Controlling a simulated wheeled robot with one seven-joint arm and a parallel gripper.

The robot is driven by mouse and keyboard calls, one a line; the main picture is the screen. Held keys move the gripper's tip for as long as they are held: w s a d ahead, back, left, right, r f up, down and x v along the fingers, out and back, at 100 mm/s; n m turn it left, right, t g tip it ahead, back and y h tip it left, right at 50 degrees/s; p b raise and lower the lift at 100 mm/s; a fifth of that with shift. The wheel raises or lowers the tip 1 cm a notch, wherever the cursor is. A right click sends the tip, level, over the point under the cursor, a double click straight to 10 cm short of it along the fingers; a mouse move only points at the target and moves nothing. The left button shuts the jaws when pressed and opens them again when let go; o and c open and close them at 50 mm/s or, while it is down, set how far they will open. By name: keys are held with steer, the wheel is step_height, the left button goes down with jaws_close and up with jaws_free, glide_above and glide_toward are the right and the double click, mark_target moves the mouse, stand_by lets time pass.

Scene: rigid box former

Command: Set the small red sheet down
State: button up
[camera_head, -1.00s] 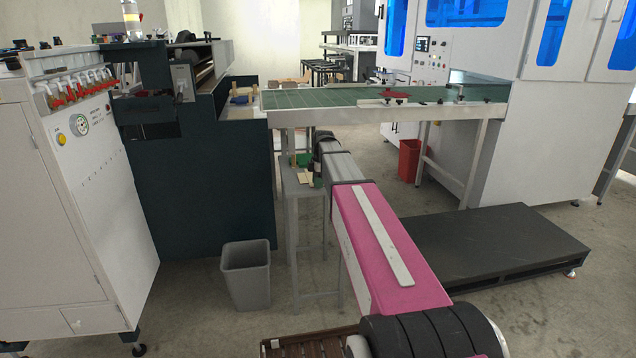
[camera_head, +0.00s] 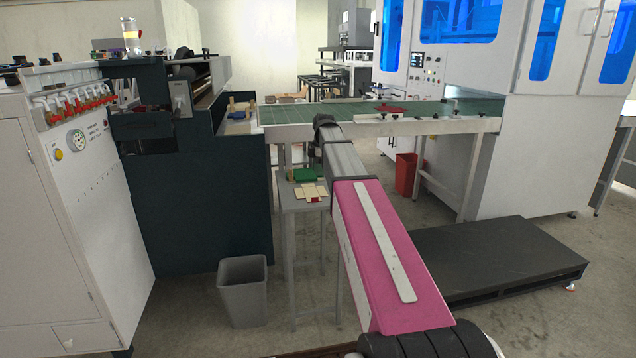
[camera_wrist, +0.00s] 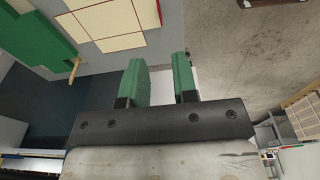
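A small red sheet (camera_wrist: 132,41) with cream panels on it lies flat on a grey table, with red showing at the panel edges and seams. In the head view, the sheet (camera_head: 315,199) lies near the front of the small grey table (camera_head: 293,207), its red showing at a lower edge. My gripper (camera_wrist: 159,72) has two green fingers spread apart with an empty gap between them. The fingers appear just below the sheet in the wrist view, apart from it. In the head view the gripper is hidden behind my arm.
A green piece (camera_wrist: 38,32) lies beside the sheet on the table. A green conveyor (camera_head: 335,112) with a red item (camera_head: 391,109) on it stands behind. A grey bin (camera_head: 243,292) stands in front at left; a dark low platform (camera_head: 500,260) lies at right.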

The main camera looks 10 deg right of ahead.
steer(key=s+a+f+m, duration=0.2)
steer(key=s+f+m, duration=0.7)
steer(key=s+f, duration=0.5)
steer(key=s+a+f+m+h, duration=0.1)
steer(key=s+f+m, duration=0.8)
steer(key=s+f, duration=0.6)
steer(key=shift+s+a+f, duration=0.2)
steer(key=shift+s+a, duration=0.15)
